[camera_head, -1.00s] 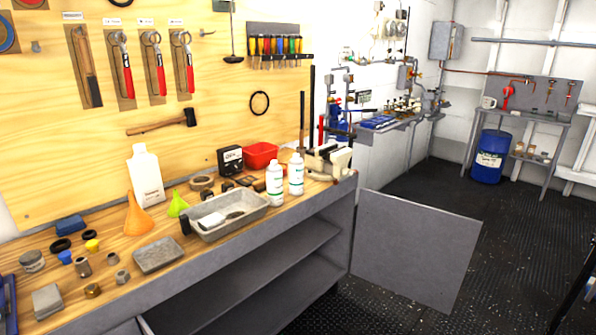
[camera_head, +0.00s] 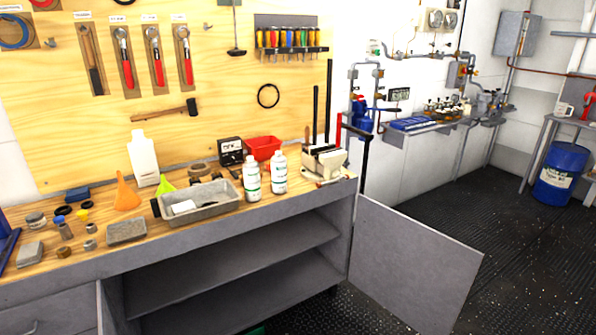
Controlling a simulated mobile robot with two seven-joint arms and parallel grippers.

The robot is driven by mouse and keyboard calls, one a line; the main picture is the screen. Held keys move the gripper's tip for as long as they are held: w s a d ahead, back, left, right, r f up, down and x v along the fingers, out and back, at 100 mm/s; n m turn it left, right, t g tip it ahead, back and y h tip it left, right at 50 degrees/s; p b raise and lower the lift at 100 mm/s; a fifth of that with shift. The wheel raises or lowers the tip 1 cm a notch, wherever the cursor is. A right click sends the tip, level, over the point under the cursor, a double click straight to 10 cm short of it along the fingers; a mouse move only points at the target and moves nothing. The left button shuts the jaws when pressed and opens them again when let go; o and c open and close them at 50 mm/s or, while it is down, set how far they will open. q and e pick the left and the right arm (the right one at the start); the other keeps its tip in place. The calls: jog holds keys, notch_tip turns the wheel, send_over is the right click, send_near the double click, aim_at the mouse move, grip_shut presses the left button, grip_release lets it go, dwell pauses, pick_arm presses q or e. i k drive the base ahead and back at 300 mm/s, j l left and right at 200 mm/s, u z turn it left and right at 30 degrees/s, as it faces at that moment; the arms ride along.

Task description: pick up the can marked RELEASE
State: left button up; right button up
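I cannot read RELEASE on anything in view, so I cannot tell which thing is the marked can. Two white bottles with small green-marked labels, a left one (camera_head: 251,178) and a right one (camera_head: 279,172), stand upright near the front edge of the workbench (camera_head: 200,233). Small round containers, including a grey one (camera_head: 36,220), stand at the bench's left end. Neither of my grippers is in view.
A grey tray (camera_head: 222,209) and a white jug (camera_head: 143,158) are on the bench. The cabinet below is open, its grey door (camera_head: 415,262) swung out over the floor. A blue drum (camera_head: 562,172) stands at the right. Dark floor (camera_head: 530,270) is clear at the right.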

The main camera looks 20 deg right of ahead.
aim_at(278, 161)
jog(key=i+l, duration=0.25)
jog(key=i+l+u, duration=0.1)
jog(key=i+l, duration=0.15)
jog(key=l, duration=0.2)
jog(key=i+l, duration=0.2)
jog(key=l, duration=0.2)
jog(key=i+l+u, duration=0.15)
jog(key=i+l, duration=0.3)
jog(key=l, duration=0.3)
